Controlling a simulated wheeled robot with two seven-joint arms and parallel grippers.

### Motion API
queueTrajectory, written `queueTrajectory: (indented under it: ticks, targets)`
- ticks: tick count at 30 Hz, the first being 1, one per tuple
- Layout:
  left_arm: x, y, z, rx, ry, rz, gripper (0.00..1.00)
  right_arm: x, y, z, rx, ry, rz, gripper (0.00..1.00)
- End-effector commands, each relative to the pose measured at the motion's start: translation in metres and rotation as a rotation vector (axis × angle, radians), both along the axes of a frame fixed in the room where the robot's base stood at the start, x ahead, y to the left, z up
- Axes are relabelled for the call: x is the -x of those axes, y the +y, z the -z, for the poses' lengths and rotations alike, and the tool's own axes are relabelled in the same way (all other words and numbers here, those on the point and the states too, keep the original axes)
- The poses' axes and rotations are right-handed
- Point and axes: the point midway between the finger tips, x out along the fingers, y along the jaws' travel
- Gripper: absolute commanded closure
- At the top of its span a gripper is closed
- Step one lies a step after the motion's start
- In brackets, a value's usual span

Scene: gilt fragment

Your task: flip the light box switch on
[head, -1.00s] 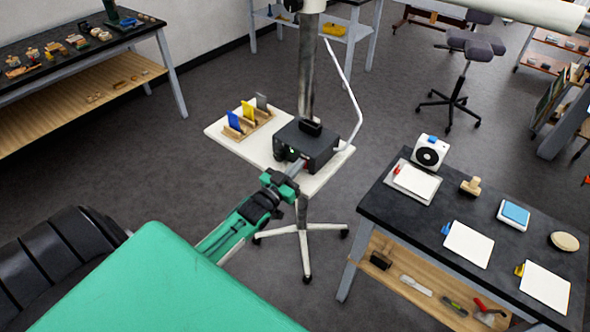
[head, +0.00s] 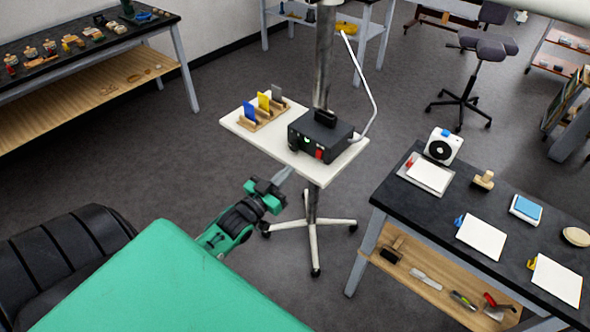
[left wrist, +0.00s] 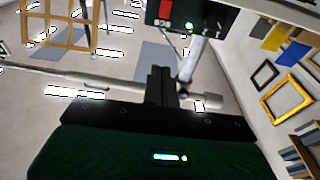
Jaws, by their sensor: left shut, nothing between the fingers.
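The light box (head: 320,136) is a black box on a small white wheeled table. On its front are a red switch (head: 319,155) and a lit green light (head: 306,141). In the left wrist view the box (left wrist: 215,18) is at the top, with the red switch (left wrist: 166,10) and the green light (left wrist: 189,25). I cannot tell the switch's position. My left gripper (head: 284,176) is shut and empty, in front of and below the box, apart from it. My right gripper is not in view.
The white table (head: 345,160) also carries a wooden rack (head: 262,118) with blue, yellow and grey plates. A metal post stands behind the box, and a thin white arm (head: 372,90) bends beside it. A dark workbench (head: 420,200) with pads stands at right.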

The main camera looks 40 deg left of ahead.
Motion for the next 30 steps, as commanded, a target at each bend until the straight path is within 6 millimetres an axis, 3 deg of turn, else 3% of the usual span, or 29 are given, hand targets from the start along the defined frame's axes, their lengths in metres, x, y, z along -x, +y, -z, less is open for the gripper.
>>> queueTrajectory:
  ticks: [9,26,30]
  targets:
    - [0.021,0.002,-0.004,0.000,-0.001,0.000,1.00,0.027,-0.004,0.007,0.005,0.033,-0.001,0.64]
    - [0.022,0.002,-0.004,0.000,0.000,0.000,1.00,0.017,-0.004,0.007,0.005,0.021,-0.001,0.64]
    - [0.021,0.004,0.018,0.000,0.041,-0.012,1.00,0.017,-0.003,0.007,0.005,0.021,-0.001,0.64]
